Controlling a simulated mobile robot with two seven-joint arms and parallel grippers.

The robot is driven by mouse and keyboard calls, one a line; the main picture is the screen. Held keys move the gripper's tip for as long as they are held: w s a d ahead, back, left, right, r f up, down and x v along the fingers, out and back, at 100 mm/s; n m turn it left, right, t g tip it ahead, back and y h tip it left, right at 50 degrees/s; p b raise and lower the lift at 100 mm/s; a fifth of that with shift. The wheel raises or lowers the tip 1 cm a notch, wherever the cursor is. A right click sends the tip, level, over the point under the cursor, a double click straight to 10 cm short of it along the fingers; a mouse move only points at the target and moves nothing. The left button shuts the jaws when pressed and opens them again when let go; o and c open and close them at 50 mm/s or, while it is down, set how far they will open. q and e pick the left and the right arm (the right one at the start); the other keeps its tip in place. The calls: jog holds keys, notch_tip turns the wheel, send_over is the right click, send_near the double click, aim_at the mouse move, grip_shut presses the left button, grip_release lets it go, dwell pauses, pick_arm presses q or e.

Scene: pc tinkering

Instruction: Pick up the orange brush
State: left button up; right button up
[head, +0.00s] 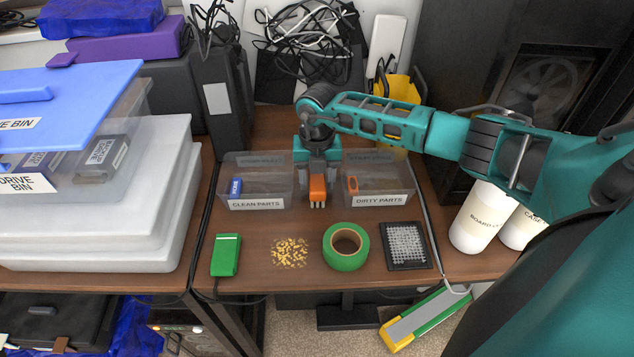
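The orange brush (317,187) is in the head view, in the gap between the two clear bins, with its pale bristle end toward the front. My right gripper (317,180) points down over it, one finger on each side of the brush. Whether the fingers press on the brush or stand slightly apart from it is too small to tell. Whether the brush touches the table is also unclear. My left gripper is not in view.
The CLEAN PARTS bin (257,205) and DIRTY PARTS bin (380,200) flank the gripper closely. In front lie a green box (226,255), yellow bits (289,252), green tape (345,262) and a dark grid tray (428,262). White bottles (478,222) stand right.

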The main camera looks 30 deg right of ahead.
jog(key=c, duration=0.7)
jog(key=shift+r, duration=0.1)
notch_tip(320, 180, up, 20)
jog(key=shift+f+p, duration=0.1)
jog(key=shift+p, duration=0.35)
jog(key=o, duration=0.5)
jog(key=c, duration=0.4)
